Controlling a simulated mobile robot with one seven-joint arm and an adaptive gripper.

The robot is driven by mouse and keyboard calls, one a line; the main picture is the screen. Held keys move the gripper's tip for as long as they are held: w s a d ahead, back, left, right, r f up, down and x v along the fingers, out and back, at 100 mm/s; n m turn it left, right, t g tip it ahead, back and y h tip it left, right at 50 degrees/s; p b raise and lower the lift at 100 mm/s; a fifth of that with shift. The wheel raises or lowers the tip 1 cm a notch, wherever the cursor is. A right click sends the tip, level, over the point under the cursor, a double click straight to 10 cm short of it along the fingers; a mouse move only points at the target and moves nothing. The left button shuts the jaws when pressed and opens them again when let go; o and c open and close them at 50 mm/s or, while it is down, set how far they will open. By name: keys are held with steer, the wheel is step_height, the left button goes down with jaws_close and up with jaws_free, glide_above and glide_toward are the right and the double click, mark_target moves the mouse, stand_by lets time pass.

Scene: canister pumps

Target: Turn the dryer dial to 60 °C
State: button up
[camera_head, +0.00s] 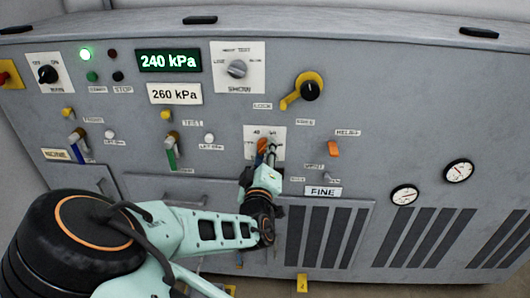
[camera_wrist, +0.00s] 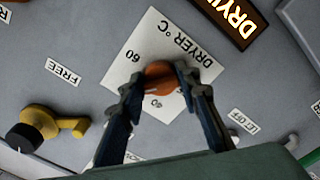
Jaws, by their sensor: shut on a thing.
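The orange dryer dial (camera_head: 262,144) sits on a white plate (camera_head: 279,132) in the middle of the panel in the head view. In the wrist view the dial (camera_wrist: 161,71) is centred on the tilted white plate (camera_wrist: 150,35), marked "DRYER °C". A "60" mark shows left of the dial, and another mark below it is hard to read. My gripper (camera_wrist: 160,82) has a finger on each side of the dial and is shut on it; in the head view my gripper (camera_head: 266,157) reaches it from below. The fingers partly cover the dial, and I cannot tell where it points.
A yellow lever with a black knob (camera_head: 307,89) is above right of the dial, and an orange switch (camera_head: 333,149) is to its right. A green-handled valve (camera_head: 171,150) is to its left. A lit "DRYER" sign (camera_wrist: 234,14) shows in the wrist view.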

steer(key=m+b, duration=0.5)
steer(key=m, duration=0.5)
steer(key=shift+w+a, duration=0.1)
steer(key=shift+r+m, duration=0.1)
steer(key=shift+m, duration=0.3)
steer(key=o, duration=1.1)
steer(key=shift+o, duration=0.2)
steer(key=s, duration=0.7)
steer(key=shift+s+a, duration=0.2)
steer(key=shift+s, duration=0.1)
